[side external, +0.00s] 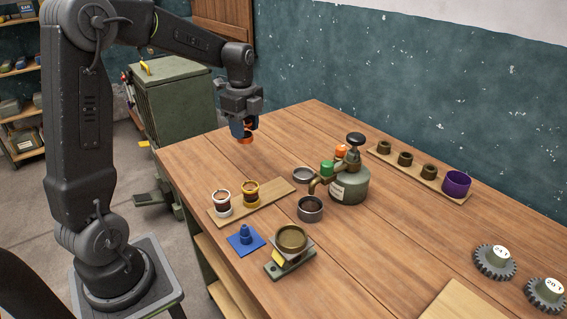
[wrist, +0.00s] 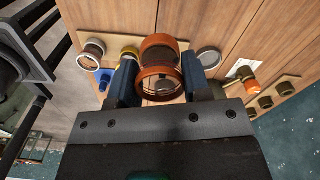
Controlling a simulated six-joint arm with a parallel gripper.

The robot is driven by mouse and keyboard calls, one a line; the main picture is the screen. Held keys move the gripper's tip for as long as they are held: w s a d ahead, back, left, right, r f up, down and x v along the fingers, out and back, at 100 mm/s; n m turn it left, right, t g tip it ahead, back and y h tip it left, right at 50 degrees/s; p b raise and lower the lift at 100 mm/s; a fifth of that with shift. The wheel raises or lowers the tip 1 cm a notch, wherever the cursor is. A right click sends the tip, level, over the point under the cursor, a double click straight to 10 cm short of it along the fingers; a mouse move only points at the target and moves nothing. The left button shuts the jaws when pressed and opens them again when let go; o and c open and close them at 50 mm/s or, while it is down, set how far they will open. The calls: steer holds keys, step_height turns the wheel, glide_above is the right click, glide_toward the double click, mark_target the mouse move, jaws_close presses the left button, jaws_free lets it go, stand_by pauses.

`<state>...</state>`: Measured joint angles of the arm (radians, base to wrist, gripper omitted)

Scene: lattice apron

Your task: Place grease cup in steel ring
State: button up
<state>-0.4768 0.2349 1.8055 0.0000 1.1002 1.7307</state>
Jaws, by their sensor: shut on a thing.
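My gripper (side external: 241,131) is shut on a grease cup with copper-orange bands (side external: 246,140), held in the air above the far left part of the table. In the wrist view the cup (wrist: 158,43) sits between the two blue-grey fingers (wrist: 160,86), its round end facing the camera. A low grey steel ring (side external: 303,174) lies on the table, left of the green pot; it also shows in the wrist view (wrist: 208,58), apart from the held cup. A taller grey round piece with a dark inside (side external: 310,209) stands nearer the front.
A wooden board (side external: 275,190) carries a white-banded cup (side external: 222,203) and a yellow-banded cup (side external: 251,192). A green pot with knobs (side external: 349,185), a blue stand (side external: 245,238), a brass cup on a block (side external: 291,241) and a purple cup (side external: 456,184) stand around. The right-centre tabletop is clear.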

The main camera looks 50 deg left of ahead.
steer(key=w+d+f, duration=0.2)
steer(key=w+d, duration=0.1)
steer(key=w, duration=0.1)
steer(key=w+d+f, duration=0.3)
steer(key=w, duration=0.1)
steer(key=w+d+f, duration=0.2)
steer(key=w+d, duration=0.1)
steer(key=w, duration=0.1)
steer(key=shift+w+f, duration=0.1)
steer(key=shift+f, duration=2.05)
steer(key=shift+f, duration=0.2)
steer(key=o, duration=1)
steer(key=shift+c, duration=0.2)
